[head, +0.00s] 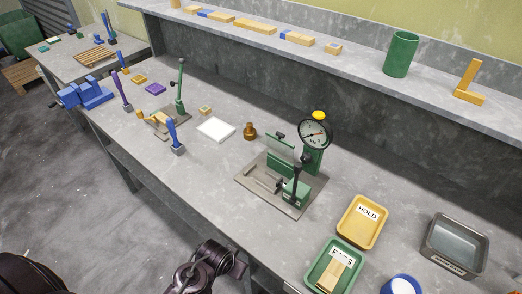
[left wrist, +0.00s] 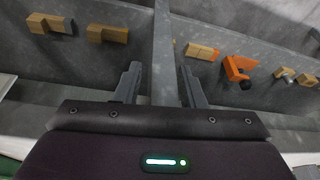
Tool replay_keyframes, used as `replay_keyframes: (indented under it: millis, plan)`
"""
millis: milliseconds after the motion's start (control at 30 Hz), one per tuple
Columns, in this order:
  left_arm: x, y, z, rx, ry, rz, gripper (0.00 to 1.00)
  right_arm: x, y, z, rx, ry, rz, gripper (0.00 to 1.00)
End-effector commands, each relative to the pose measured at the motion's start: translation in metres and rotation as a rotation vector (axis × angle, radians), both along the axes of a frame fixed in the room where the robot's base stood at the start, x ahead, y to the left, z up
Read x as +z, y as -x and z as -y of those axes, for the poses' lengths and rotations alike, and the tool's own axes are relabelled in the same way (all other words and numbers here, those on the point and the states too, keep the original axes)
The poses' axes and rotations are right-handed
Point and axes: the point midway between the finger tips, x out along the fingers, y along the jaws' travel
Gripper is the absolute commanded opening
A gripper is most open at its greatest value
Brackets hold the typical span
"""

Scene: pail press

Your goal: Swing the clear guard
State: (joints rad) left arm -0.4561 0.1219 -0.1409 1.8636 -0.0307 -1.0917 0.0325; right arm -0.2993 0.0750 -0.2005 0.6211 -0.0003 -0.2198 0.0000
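The press (head: 300,170) stands on a grey base plate at the middle of the bench in the head view.
A yellow HOLD tray (head: 377,205), a green tray (head: 322,277) and a grey bin (head: 433,262) stand right of the press. A brass weight (head: 250,128) and white pad (head: 215,141) lie left. A green cup (head: 401,42) stands on the rear shelf (head: 345,66).

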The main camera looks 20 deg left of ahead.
Motion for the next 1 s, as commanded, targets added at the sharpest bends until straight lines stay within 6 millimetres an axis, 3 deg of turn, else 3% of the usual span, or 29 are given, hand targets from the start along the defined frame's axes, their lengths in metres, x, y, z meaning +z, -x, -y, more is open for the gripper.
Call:
replay_keyframes:
  millis: [33,300,367,567,800,900,1000]
  plan:
    - [0.017,-0.003,0.0,0.0,0.0,0.01,0.36,0.003,0.0,0.001,-0.001,0.001,0.0,0.58]
    - [0.095,-0.012,0.0,0.002,-0.003,0.057,0.36,0.01,0.0,0.005,-0.001,0.006,-0.001,0.58]
    - [0.099,-0.035,-0.002,-0.004,-0.002,0.122,0.36,0.01,0.0,0.005,-0.001,0.006,0.0,0.58]
    - [0.142,-0.106,-0.004,-0.031,0.03,0.353,0.36,0.014,0.001,0.005,-0.001,0.006,-0.002,0.58]
    - [0.233,-0.195,0.003,-0.109,0.149,0.681,0.36,0.019,0.001,0.005,0.0,0.007,-0.002,0.58]
    - [0.264,-0.216,0.007,-0.144,0.205,0.771,0.36,0.02,0.001,0.005,0.0,0.006,-0.002,0.58]
    - [0.282,-0.225,0.01,-0.168,0.242,0.815,0.36,0.02,0.001,0.005,0.0,0.006,-0.002,0.58]
